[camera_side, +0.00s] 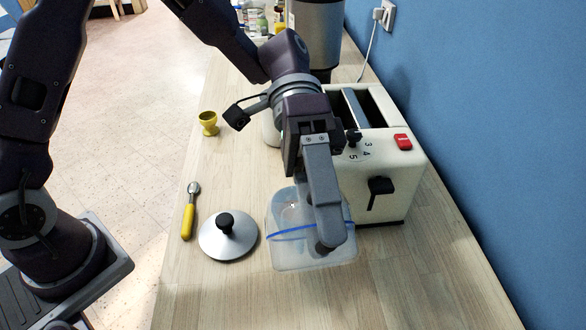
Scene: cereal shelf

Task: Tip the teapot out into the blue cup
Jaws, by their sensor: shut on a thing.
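I see no teapot and no blue cup in the side view. My gripper (328,243) points down at the right part of a clear plastic bag or tub (290,255) with a blue strip across it. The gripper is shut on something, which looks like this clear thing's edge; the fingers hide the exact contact. I cannot tell whether the clear thing is lifted off the counter.
A white toaster (400,170) stands close right of my gripper, by the blue wall (500,120). A metal lid (228,240), a yellow-handled spoon (189,212) and a yellow egg cup (208,123) are on the left. The front counter (240,300) is clear.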

